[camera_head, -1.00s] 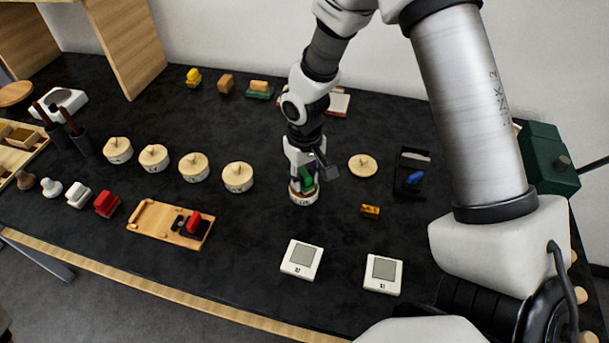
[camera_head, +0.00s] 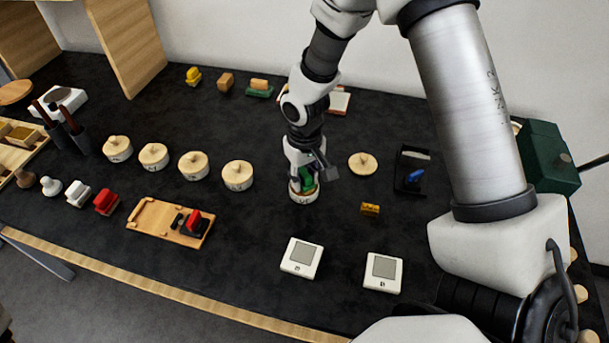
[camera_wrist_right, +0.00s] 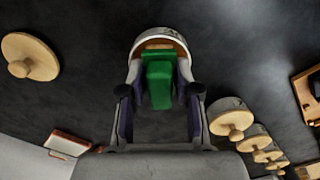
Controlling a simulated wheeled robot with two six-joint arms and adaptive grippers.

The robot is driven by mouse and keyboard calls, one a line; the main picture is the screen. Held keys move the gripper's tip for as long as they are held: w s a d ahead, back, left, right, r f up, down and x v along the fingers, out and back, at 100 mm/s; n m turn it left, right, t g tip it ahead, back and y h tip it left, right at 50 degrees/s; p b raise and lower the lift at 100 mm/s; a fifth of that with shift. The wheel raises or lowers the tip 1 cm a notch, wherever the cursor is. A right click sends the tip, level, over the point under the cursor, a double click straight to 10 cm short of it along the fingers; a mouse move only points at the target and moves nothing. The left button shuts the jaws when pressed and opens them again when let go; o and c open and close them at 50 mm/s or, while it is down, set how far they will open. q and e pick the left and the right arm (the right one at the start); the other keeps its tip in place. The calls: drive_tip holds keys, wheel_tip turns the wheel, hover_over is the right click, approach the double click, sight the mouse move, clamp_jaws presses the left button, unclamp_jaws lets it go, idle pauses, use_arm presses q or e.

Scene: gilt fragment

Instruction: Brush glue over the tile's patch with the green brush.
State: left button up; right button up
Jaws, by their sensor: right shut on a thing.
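My right gripper (camera_head: 309,176) is shut on the green brush (camera_wrist_right: 158,82), pointing down at an open pot (camera_head: 303,195). The brush's lower end is at or inside the pot's mouth; the gripper hides how deep it sits. In the wrist view the pot's rim (camera_wrist_right: 158,36) shows just beyond the brush. Two white tiles with grey square patches lie nearer the front edge: a left tile (camera_head: 289,268) and a right tile (camera_head: 371,283). Their small marks are too blurred to read. My left gripper is not in view.
A loose wooden lid (camera_head: 362,164) lies right of the pot. Several lidded pots (camera_head: 237,177) stand in a row to the left. A black tray (camera_head: 411,158) with a blue-handled item and a small yellow block (camera_head: 370,209) are to the right. Dark tabletop between pot and tiles is clear.

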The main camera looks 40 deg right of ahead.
sight(305, 173)
idle(0.6)
wheel_tip(305, 173, up, 7)
drive_tip(key=p, duration=0.6)
drive_tip(key=shift+p, duration=0.3)
drive_tip(key=shift+f, duration=0.1)
drive_tip(key=a+f, duration=0.1)
drive_tip(key=f+b, duration=0.1)
drive_tip(key=f, duration=0.1)
drive_tip(key=a+f+b, duration=0.1)
drive_tip(key=shift+w+a+f, duration=0.25)
drive_tip(key=shift+w+a, duration=0.05)
drive_tip(key=shift+w, duration=0.1)
drive_tip(key=a, duration=0.1)
drive_tip(key=w+a+f, duration=0.1)
drive_tip(key=w+a+b, duration=0.1)
drive_tip(key=a, duration=0.1)
drive_tip(key=shift+f, duration=0.4)
drive_tip(key=a, duration=0.1)
drive_tip(key=w+a, duration=0.2)
drive_tip(key=shift+r, duration=0.25)
drive_tip(key=shift+s+n, duration=0.1)
drive_tip(key=shift+n, duration=0.2)
drive_tip(key=shift+d, duration=0.1)
